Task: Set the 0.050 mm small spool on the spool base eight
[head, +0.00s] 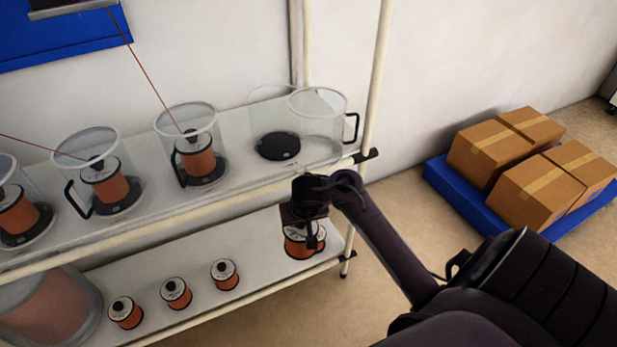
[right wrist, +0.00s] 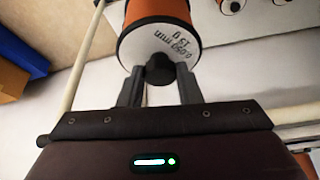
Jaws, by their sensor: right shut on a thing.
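My right gripper (head: 303,218) is over the right end of the lower shelf. It is shut on the black knob of an orange small spool (head: 297,246). In the right wrist view, the white end of that small spool (right wrist: 160,42) reads 0.050 mm, and the fingers (right wrist: 160,82) stand on both sides of the knob. I cannot tell whether the spool touches the shelf. An empty black round base (head: 277,146) is on the upper shelf, up and left of the gripper; no number is readable on it. My left gripper is not in view.
A clear jar (head: 335,128) with a black handle stands right beside the empty base. Several other bases hold orange spools in clear jars. The upper shelf's front rail (head: 200,220) lies between the levels. Boxes (head: 540,190) are at right.

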